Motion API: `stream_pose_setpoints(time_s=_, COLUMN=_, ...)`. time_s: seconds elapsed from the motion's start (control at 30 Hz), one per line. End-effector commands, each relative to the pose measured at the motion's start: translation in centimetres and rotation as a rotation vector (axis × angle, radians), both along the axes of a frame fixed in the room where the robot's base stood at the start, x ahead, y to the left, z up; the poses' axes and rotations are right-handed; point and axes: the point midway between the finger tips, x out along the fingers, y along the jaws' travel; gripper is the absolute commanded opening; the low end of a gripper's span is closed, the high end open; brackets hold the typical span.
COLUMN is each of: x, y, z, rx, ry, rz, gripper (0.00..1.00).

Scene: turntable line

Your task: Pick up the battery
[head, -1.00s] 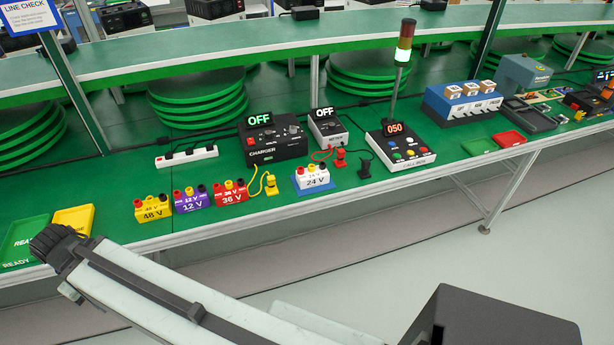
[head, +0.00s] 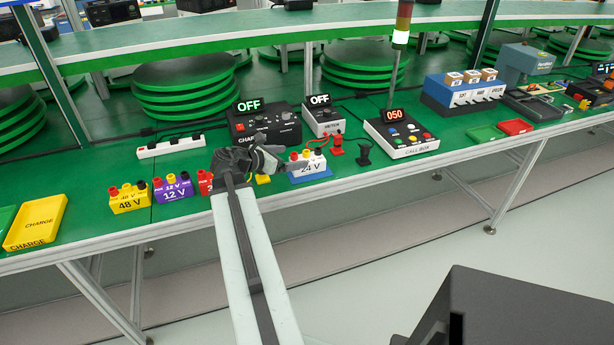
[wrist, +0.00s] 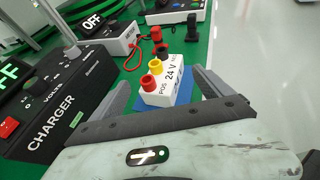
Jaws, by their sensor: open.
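A white 24 V battery (head: 309,168) with red, yellow and black terminals sits on a blue pad on the green bench. In the wrist view the battery (wrist: 176,88) stands ahead, between my open fingers and apart from them as far as I can tell. My gripper (head: 284,162) is open and empty just left of the white battery. A purple 12 V battery (head: 173,190) and a yellow 48 V battery (head: 130,201) stand further left. A red 36 V battery (head: 204,184) is mostly hidden behind my gripper.
A black charger (head: 275,125) reading OFF stands close behind my gripper; it also fills the left of the wrist view (wrist: 62,108). A meter (head: 324,121) is behind the white battery. Red and black probes and a call box (head: 401,136) stand to its right. A yellow CHARGE tray (head: 36,222) is far left.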

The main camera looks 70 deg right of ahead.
Motion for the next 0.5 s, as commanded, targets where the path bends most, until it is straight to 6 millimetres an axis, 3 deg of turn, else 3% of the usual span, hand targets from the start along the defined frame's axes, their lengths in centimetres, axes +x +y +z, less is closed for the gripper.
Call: stream_pose_setpoints(time_s=0.5, x=-2.1, y=-2.6, z=-1.0, rx=-0.001, ry=0.009, rz=-0.010, gripper=0.90)
